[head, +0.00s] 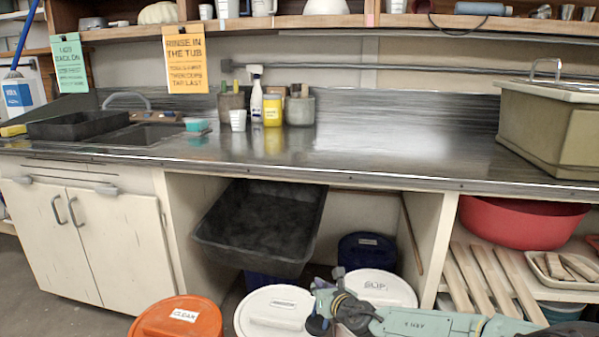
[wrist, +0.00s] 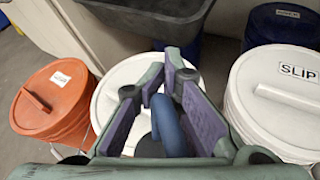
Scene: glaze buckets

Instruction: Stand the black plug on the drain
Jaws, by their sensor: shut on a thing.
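My gripper (wrist: 165,84) is shut on a thick blue loop in the wrist view, with a dark round part (wrist: 147,146) under it. This looks like the black plug, partly hidden by the fingers. In the head view, my gripper (head: 335,296) is low in front of the counter, over the white lidded buckets. The sink (head: 150,134) is in the counter at the left, beside a black tray (head: 78,124). I see no drain; the sink's floor is hidden.
An orange bucket (head: 178,318), a white bucket (head: 275,312) and a SLIP bucket (head: 374,287) stand below me. A dark tub (head: 262,225) juts out under the counter (head: 350,160). Cups and bottles stand at the counter's back; its middle is clear.

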